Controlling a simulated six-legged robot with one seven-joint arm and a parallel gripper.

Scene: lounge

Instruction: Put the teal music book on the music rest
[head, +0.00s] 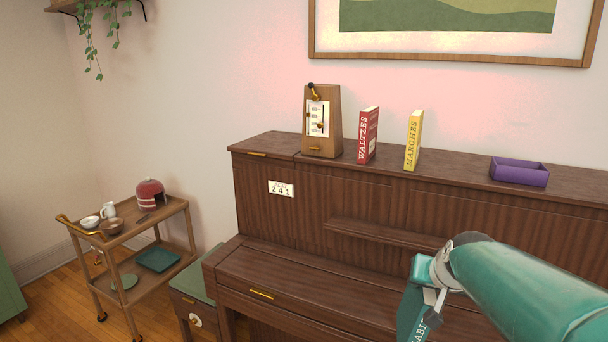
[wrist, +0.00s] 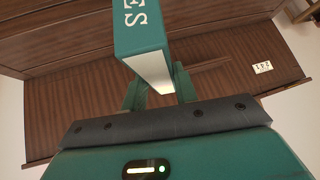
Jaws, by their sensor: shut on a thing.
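The teal music book (head: 411,312) is at the lower right of the head view, with part of its white lettering showing. In the wrist view the book (wrist: 141,32) shows a teal spine lettered "ES" and a pale page edge. My gripper (wrist: 160,86) is shut on the book, one finger on each side. In the head view my gripper (head: 432,292) is partly hidden by my teal arm. The music rest (head: 385,234) is a narrow brown ledge on the piano's upright front. It looks empty where visible. The book is in front of the piano, apart from the rest.
On the piano top (head: 447,172) stand a metronome (head: 321,122), a red book (head: 367,136), a yellow book (head: 413,140) and a purple tray (head: 519,171). A number plate (head: 281,188) is on the piano front. A trolley (head: 134,235) and a stool (head: 193,293) stand left.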

